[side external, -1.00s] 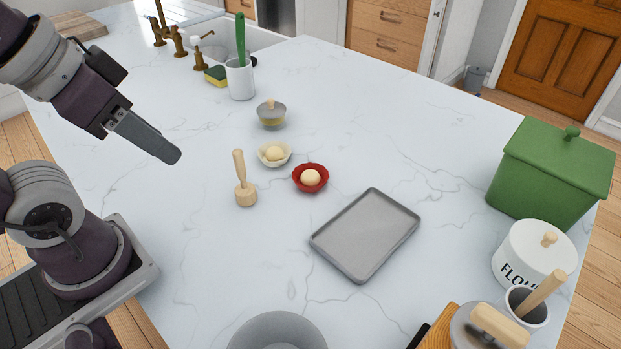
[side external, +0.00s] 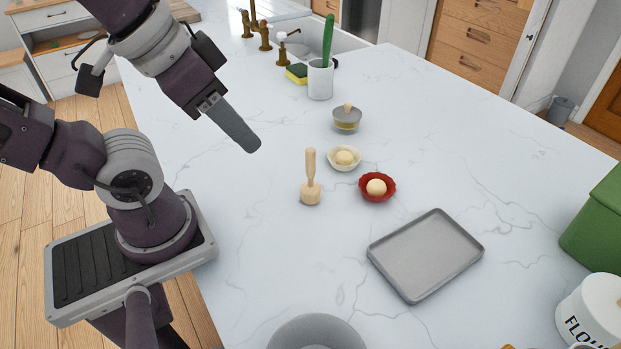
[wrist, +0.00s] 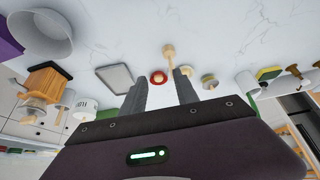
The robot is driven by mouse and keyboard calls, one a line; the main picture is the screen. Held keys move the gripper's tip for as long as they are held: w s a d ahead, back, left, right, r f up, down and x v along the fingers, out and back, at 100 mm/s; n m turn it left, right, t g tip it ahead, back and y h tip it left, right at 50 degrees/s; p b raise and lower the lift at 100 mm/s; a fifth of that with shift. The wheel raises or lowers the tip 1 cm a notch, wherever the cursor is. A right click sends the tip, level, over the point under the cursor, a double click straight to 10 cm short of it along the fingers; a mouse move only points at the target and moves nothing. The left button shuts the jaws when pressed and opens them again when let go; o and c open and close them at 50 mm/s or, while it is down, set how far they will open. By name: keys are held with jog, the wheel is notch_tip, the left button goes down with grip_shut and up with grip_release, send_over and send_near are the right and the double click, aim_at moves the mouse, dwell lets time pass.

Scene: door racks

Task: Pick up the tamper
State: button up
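The tamper (side external: 311,186) is light wood with a thin handle and a wider round base. It stands upright on the white marble counter (side external: 270,240), handle up. In the wrist view the tamper (wrist: 169,53) shows above the fingers, nearer the right one. My gripper (side external: 250,143) is above the counter, up and left of the tamper in the side view, and does not touch it. In the wrist view my gripper (wrist: 161,80) has its two dark fingers apart with nothing held between them.
A cream bowl (side external: 332,164) and a red bowl (side external: 377,198), each with a pale ball, sit right of the tamper. A grey tray (side external: 425,253) lies to the right; a grey bowl (side external: 315,334) is in front. Counter left of the tamper is clear.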

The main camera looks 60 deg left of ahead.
jog(key=shift+o, duration=0.6)
jog(key=m+g, duration=0.5)
jog(key=m, duration=1.3)
send_over(311, 174)
notch_tip(311, 174, down, 6)
jog(key=f+m, duration=0.1)
jog(key=a+f+m, duration=0.1)
jog(key=shift+w+a+m+g, duration=0.1)
jog(key=shift+a+m+g, duration=0.05)
jog(key=shift+m+g, duration=0.15)
jog(key=f, duration=0.6)
jog(key=shift+w+d+f, duration=0.15)
jog(key=shift+d+f, duration=0.05)
jog(key=shift+f, duration=0.15)
grip_shut()
